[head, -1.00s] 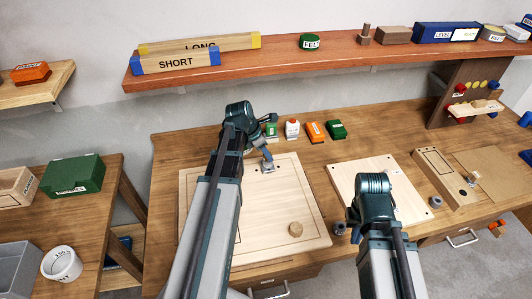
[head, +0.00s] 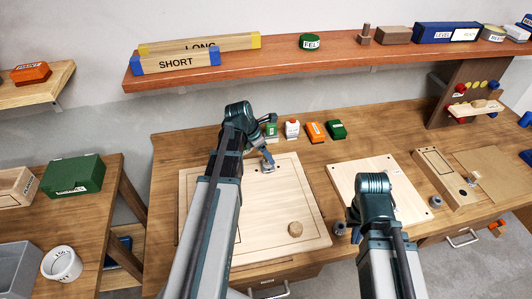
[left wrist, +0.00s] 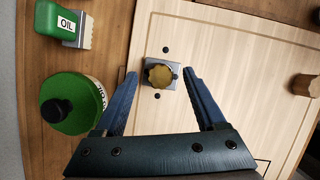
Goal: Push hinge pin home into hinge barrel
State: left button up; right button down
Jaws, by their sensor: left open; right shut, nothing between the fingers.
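A round brass-coloured head (left wrist: 160,75), seen end on, stands over a small grey metal bracket (left wrist: 176,73) on the pale wooden board; it looks like the hinge pin. How deep it sits in the barrel cannot be told. My left gripper (left wrist: 161,86) is open, with one blue finger on each side of the brass head and gaps between. In the head view the grey bracket (head: 267,166) is small, just below my left gripper (head: 266,153). My right gripper (head: 352,216) is shut and empty, away from the hinge near the right-hand board; its fingertips are mostly hidden.
The pale board (head: 285,200) carries a wooden knob (head: 295,229). Several small containers stand behind it, including a green one (head: 336,130) and an orange one (head: 314,131). A green round can (left wrist: 72,103) is close beside my left gripper. A shelf (head: 300,59) overhangs the back.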

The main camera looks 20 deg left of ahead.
pick_arm(q)
jog(key=p+v, duration=1.2)
jog(key=v, duration=0.1)
jog(key=shift+s+r, duration=0.1)
jog(key=s+d+f+m+g+y+b, duration=0.1)
jog(key=s+d+f+m+b, duration=0.2)
jog(key=d+m, duration=0.6)
jog(key=s+d+f+m+g+y+b, duration=0.1)
jog(key=s+d+f+m+b, duration=0.2)
jog(key=s+d+m, duration=0.3)
jog(key=s+d+f+m+g+y+b, duration=0.1)
jog(key=s+d+f+m+y+b, duration=0.1)
jog(key=d+m, duration=1)
jog(key=shift+s+f+m+g+b, duration=0.3)
jog(key=shift+s+f+m+b, duration=0.8)
jog(key=shift+m, duration=1.5)
jog(key=shift+s+d+f+p, duration=0.1)
jog(key=shift+s+f+p, duration=0.1)
jog(key=shift+f+p, duration=0.15)
